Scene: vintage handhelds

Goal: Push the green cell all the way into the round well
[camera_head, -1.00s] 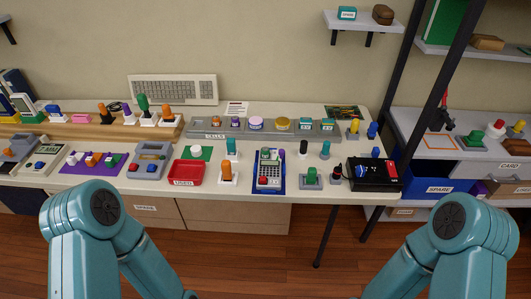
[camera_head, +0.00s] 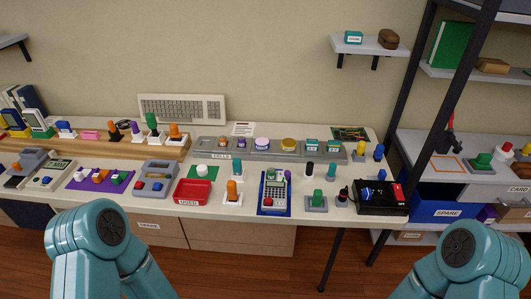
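A green cylinder (camera_head: 317,196) stands upright in a small grey block (camera_head: 316,206) near the table's front edge, right of centre. Another green piece (camera_head: 270,174) sits at the top of a grey calculator-like handheld (camera_head: 273,191) on a blue mat. I cannot tell which is the green cell, nor how deep either sits; no round well shows clearly. A taller green-topped piece (camera_head: 152,120) stands on the wooden rack at the left. Both my arms show at the bottom of the picture, but their grippers are out of view.
A grey tray marked CELLS (camera_head: 222,157) holds several cylinders behind. A red tray (camera_head: 193,194) lies left of the handheld, with an orange-topped piece (camera_head: 232,190) between them. A black box (camera_head: 375,198) stands right of the green cylinder. The table is crowded.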

